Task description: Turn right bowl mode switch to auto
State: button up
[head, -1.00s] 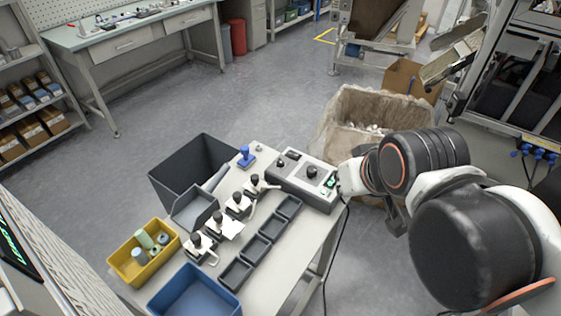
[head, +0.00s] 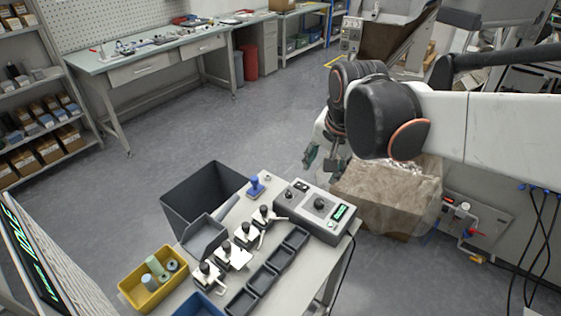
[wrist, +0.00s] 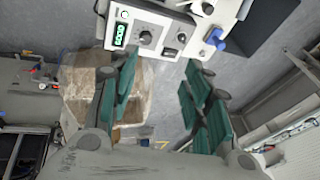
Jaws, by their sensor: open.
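A grey control box (head: 317,211) sits at the back right of the small bench. I cannot read any labels, so I cannot tell whether one of these is the right bowl mode switch. My gripper (head: 326,160) is open and empty, above and beyond the box in the head view. In the wrist view the green-padded fingers of my gripper (wrist: 163,90) spread apart.
A plastic-lined carton (head: 388,195) stands right of the bench. A blue-handled stamp (head: 256,186), clamp fixtures and dark trays (head: 263,278) crowd the benchtop. A dark bin (head: 205,190) stands at its left. Open floor (head: 200,130) lies behind.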

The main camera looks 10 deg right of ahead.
jog(key=w+a+f+m+g+p, duration=0.25)
jog(key=w+m, duration=0.25)
jog(key=w, duration=0.5)
jog(key=m+g+p, duration=0.2)
jog(key=m, duration=0.3)
send_near(289, 192)
jog(key=shift+t, duration=0.25)
notch_tip(289, 192, down, 9)
jog(key=b, duration=0.3)
jog(key=shift+s+a, duration=0.1)
grip_shut()
